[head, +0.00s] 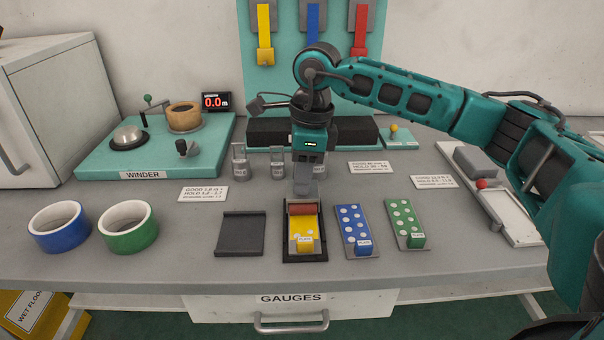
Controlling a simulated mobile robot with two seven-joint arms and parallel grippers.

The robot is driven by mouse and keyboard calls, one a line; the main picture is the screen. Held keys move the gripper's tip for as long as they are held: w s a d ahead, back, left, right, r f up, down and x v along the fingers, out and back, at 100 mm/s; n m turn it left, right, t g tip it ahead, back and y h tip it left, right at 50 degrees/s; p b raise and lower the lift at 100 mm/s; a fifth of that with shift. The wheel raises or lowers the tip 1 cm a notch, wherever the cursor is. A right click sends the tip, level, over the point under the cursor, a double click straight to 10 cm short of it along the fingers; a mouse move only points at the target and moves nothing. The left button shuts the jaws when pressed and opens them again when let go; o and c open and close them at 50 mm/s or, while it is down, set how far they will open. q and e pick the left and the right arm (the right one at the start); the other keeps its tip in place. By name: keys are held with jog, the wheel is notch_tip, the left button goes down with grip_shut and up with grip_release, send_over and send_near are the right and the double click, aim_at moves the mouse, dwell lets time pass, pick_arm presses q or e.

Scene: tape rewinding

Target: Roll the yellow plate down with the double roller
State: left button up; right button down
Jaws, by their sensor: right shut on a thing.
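The yellow plate (309,226), with white dots and a small label at its near end, lies in a dark frame (304,259) at the front middle of the counter. A dark red roller (302,208) is at the far end of the plate, directly below my right gripper (304,188). My right gripper points straight down and is shut on the roller's grey upper part. I cannot tell whether the roller touches the plate. A second roller is not clearly visible. My left gripper is not in view.
A blue plate (355,227) and a green plate (405,222) lie to the right, an empty dark tray (240,236) to the left. Blue (59,227) and green (128,227) tape rolls stand further left. Grey metal weights (240,162) and the winder (160,150) are behind.

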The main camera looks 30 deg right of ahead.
aim_at(303, 230)
jog(key=shift+s+a, duration=0.5)
jog(key=shift+s, duration=0.35)
jog(key=shift+s+a, duration=0.55)
jog(key=shift+s, duration=0.3)
jog(key=shift+s+a, duration=0.55)
jog(key=shift+s, duration=0.35)
notch_tip(303, 230, up, 6)
jog(key=p, duration=0.3)
jog(key=shift+p, duration=0.4)
